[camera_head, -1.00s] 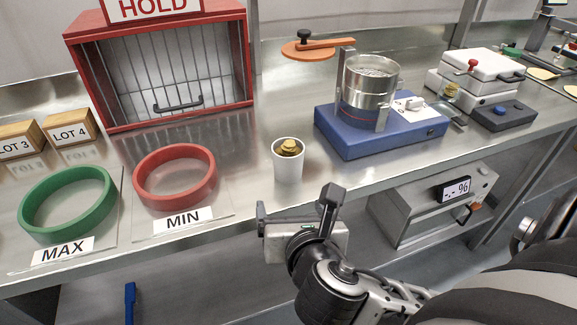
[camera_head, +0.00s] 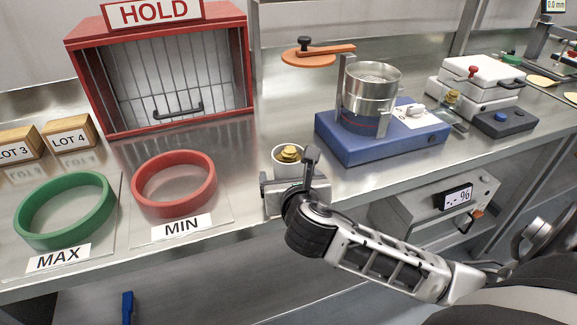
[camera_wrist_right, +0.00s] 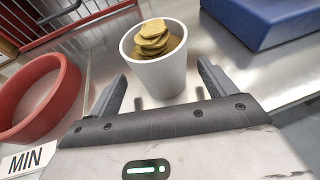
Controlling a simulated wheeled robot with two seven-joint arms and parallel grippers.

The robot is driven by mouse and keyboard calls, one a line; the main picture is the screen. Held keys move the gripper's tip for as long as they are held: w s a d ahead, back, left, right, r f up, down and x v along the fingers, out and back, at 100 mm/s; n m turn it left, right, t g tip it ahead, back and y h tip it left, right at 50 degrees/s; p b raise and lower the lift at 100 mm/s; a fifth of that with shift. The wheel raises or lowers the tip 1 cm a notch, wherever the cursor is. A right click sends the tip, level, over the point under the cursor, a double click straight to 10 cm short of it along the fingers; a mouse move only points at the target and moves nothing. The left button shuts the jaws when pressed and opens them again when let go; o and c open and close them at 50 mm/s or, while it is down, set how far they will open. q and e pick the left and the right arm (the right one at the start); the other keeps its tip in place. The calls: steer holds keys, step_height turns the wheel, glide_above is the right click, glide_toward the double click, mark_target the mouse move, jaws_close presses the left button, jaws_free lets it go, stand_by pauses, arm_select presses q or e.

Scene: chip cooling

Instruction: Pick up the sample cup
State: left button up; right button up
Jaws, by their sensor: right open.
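The sample cup (camera_head: 289,157) is white, upright on the steel counter, and holds a stack of golden chips (camera_head: 290,152). My right gripper (camera_head: 290,178) is at the near side of the cup and hides its lower front in the head view. In the right wrist view the cup (camera_wrist_right: 160,75) stands just ahead of the open fingers (camera_wrist_right: 160,88), one finger to each side and its base near the level of the fingertips. Nothing is held. My left gripper is not in view.
A red ring (camera_head: 174,184) labelled MIN and a green ring (camera_head: 66,210) labelled MAX lie to the left. A red HOLD cage (camera_head: 160,75) stands behind. A blue machine (camera_head: 375,145) with a steel pot (camera_head: 370,95) stands right of the cup.

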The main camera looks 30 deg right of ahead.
mark_target(288, 170)
steer(key=x, duration=0.3)
steer(key=shift+w+d, duration=0.15)
steer(key=c, duration=1.1)
steer(key=shift+r, duration=0.1)
